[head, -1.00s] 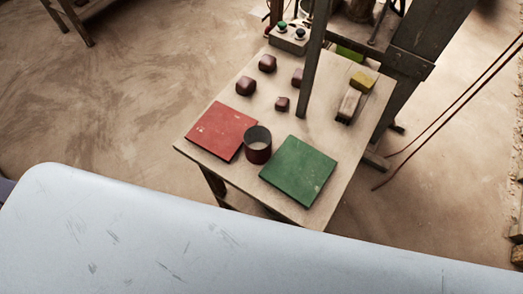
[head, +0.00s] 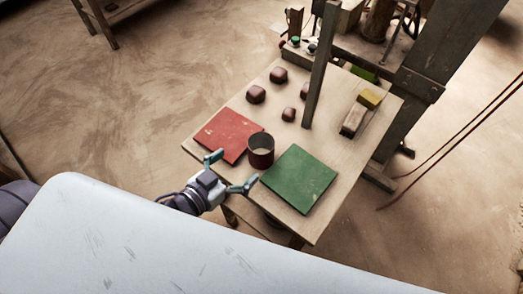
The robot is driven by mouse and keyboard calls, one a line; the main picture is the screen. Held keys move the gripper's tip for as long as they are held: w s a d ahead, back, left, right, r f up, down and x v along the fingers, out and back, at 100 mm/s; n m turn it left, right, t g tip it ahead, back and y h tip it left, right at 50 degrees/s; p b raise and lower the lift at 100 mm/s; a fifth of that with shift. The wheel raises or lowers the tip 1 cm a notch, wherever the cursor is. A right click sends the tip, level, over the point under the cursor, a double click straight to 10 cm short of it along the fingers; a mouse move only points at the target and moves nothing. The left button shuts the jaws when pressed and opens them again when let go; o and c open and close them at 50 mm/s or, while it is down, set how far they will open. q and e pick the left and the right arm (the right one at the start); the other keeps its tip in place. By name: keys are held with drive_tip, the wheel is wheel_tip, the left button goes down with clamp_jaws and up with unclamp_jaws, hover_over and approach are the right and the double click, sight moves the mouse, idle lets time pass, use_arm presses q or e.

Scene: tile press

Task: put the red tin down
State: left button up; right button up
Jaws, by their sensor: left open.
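The red tin (head: 261,158), a dark red open-topped cylinder, stands upright on the wooden table, between a red square plate (head: 224,134) and a green square plate (head: 299,178). It covers part of the red plate's right corner in the picture; I cannot tell whether they touch. My left gripper (head: 231,172) is at the table's near edge with its fingers spread wide towards the tin. It is open and empty, and the tin appears just beyond the fingertips. My right gripper is not in view.
Several small dark red blocks (head: 256,94) lie behind the red plate. An upright post (head: 322,65) rises behind the tin. A yellow-topped block (head: 369,98) lies at the right. My pale body surface fills the bottom. The table's middle has bare room.

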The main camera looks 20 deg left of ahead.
sight(252, 154)
use_arm(q)
drive_tip(key=x, duration=0.5)
drive_tip(key=shift+w+p, duration=0.1)
drive_tip(key=shift+p, duration=0.3)
drive_tip(key=p+x, duration=0.1)
drive_tip(key=x, duration=0.3)
drive_tip(key=shift+f+p, duration=0.25)
drive_tip(key=shift+p, duration=0.05)
drive_tip(key=shift+w+d+f, duration=0.25)
drive_tip(key=shift+w, duration=0.2)
drive_tip(key=c, duration=1.4)
drive_tip(key=shift+o, duration=0.2)
drive_tip(key=shift+r, duration=0.1)
